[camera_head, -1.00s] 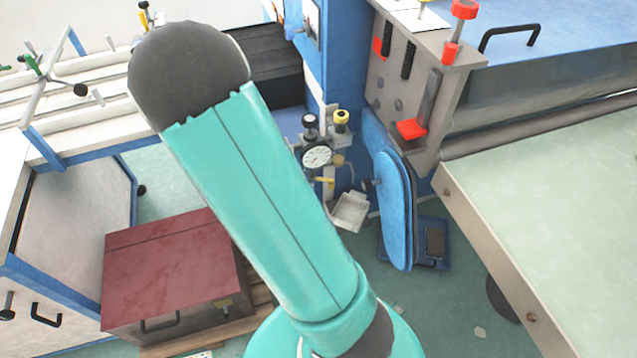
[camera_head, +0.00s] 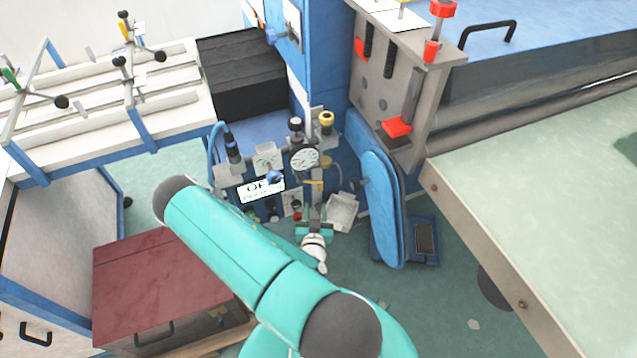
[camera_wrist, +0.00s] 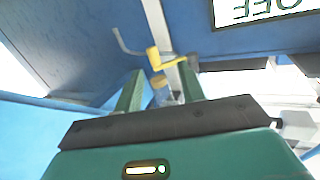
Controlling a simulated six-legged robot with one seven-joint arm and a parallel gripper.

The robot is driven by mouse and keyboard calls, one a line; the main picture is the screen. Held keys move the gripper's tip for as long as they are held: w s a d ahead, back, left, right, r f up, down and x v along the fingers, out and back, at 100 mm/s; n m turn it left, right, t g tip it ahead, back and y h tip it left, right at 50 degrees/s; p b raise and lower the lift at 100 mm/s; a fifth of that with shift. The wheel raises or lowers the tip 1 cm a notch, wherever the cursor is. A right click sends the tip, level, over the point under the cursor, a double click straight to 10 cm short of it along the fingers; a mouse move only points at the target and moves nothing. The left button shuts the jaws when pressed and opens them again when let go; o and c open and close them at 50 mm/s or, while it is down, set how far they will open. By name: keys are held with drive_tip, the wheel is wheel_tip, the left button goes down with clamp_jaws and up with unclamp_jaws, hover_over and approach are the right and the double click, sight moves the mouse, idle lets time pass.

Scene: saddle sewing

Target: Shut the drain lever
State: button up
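A small yellow lever (camera_head: 314,183), which I take to be the drain lever, sits below the round white gauge (camera_head: 304,159) on the blue machine. In the wrist view the bent yellow lever (camera_wrist: 155,57) shows just beyond the fingertips, with a pale metal bar beside it and a yellowish round part lower between the fingers. My gripper (camera_wrist: 160,88) is open, its two green fingers apart. In the head view my gripper (camera_head: 314,212) is small, just below the lever. I cannot tell whether a finger touches it.
A yellow knob (camera_head: 326,118) and a black knob (camera_head: 295,124) stand above the gauge. An OFF sign (camera_head: 262,189) is to the left. A grey tray (camera_head: 342,212) and blue oval panel (camera_head: 382,205) are close on the right. A dark red box (camera_head: 155,290) stands at lower left.

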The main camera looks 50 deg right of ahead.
sight(320, 189)
drive_tip(key=w+d, duration=0.2)
drive_tip(key=d, duration=0.1)
drive_tip(key=w+d+n+t, duration=0.1)
drive_tip(key=w+d, duration=0.1)
drive_tip(key=d, duration=0.2)
drive_tip(key=w+d+n+t, duration=0.1)
drive_tip(key=d, duration=0.2)
drive_tip(key=shift+w+d+f, duration=0.1)
drive_tip(key=shift+w+d, duration=0.1)
drive_tip(key=shift+w, duration=0.2)
clamp_jaws()
